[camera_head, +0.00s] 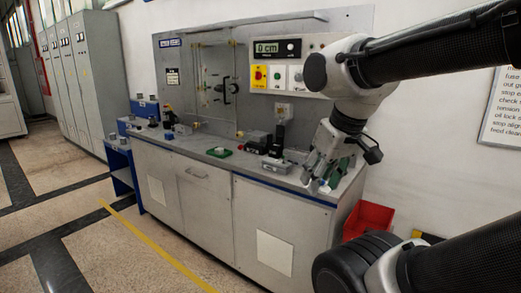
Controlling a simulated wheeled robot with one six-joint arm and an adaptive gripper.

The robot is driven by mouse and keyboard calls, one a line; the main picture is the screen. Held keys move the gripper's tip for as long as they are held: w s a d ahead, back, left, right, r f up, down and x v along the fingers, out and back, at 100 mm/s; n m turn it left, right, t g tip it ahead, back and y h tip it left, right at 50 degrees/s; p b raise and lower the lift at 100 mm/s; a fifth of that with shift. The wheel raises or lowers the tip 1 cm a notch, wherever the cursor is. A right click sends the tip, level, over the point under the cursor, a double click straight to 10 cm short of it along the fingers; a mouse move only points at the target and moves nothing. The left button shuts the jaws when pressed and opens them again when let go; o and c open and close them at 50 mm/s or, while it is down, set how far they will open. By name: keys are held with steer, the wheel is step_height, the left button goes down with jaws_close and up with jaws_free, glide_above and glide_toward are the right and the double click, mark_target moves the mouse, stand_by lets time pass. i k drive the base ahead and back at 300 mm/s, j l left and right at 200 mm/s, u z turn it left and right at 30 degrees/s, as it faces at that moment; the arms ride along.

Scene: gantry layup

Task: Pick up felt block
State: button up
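I cannot pick out the felt block for sure at this size. A small green tray (212,154) with a small pale piece in it lies on the bench top (190,146), left of the middle. My gripper (317,184) is over the right end of the bench, its fingers pointing down. A green item (345,166) shows partly behind the gripper; the gripper hides the rest of it. I cannot tell whether the fingers are open or shut, or whether they touch anything.
A grey metal block (277,166) and dark devices (258,143) stand between the tray and my gripper. An upright panel with a display (279,48) backs the bench. A red bin (368,219) is on the floor at right. Floor in front is clear.

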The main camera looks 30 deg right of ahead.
mark_target(219, 151)
steer(key=z, duration=0.95)
steer(key=i+j+z, duration=0.2)
steer(key=j+z, duration=0.15)
steer(key=z, duration=0.15)
steer(key=i+j+z, duration=0.15)
steer(key=j+z, duration=0.3)
steer(key=i+j+z, duration=0.15)
steer(key=j+z, duration=0.15)
steer(key=j, duration=0.85)
steer(key=j+z, duration=0.3)
steer(key=j, duration=2.3)
steer(key=i+z, duration=0.05)
